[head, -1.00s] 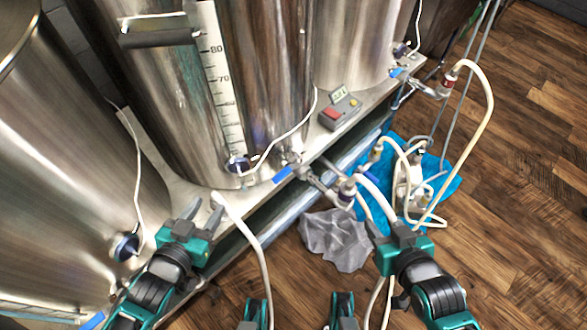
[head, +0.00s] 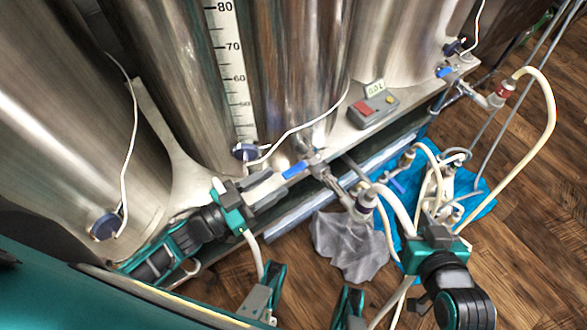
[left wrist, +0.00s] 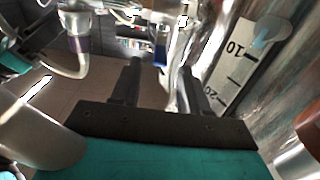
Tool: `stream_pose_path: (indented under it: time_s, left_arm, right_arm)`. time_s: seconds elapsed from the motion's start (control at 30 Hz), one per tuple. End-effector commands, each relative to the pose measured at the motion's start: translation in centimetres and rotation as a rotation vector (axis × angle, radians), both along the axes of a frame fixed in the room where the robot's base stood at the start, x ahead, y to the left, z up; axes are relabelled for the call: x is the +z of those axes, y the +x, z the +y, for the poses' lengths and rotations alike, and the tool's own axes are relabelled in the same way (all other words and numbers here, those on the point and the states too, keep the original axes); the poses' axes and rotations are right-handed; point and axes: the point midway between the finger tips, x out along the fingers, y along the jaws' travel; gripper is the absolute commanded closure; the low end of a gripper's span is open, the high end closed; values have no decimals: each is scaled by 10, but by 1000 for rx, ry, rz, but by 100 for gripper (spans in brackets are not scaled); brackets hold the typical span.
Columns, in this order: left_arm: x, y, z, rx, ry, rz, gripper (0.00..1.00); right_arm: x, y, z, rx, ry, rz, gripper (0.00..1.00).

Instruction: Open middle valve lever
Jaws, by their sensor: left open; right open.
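The middle valve's blue lever (head: 295,170) sticks out to the left from the metal valve (head: 318,168) at the base of the middle tank. It also shows in the left wrist view (left wrist: 160,52), beyond and between my fingers. My left gripper (head: 274,185) is open and points right, its fingertips close to the lever's left end; I cannot tell whether they touch it. In the left wrist view the two dark fingers (left wrist: 160,68) stand apart with nothing held. My right gripper (head: 435,235) is open, near the hoses at lower right; its fingertips are hard to make out.
Another blue lever (head: 445,71) sits on the right tank's valve. A controller with a red switch (head: 372,106) stands on the shelf. Pale hoses (head: 545,110) loop at right over a blue sheet (head: 482,200). A grey cloth (head: 350,245) lies on the wooden floor.

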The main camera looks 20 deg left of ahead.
Motion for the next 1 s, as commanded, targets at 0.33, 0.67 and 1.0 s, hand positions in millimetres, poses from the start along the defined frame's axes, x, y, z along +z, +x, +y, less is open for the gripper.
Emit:
stream_pose_path:
  time_s: [0.33, 0.67, 1.0]
  left_arm:
    - [-1, 44, -34, 1, -1, -1, 55]
    - [0, 50, -39, 1, 0, 1, 55]
    - [0, 50, -39, 1, 0, 1, 80]
  right_arm:
    - [-8, 0, 0, -5, 2, 1, 57]
    - [-8, 0, -1, -6, 1, 0, 57]
    - [-9, 0, -1, -5, 0, 0, 57]
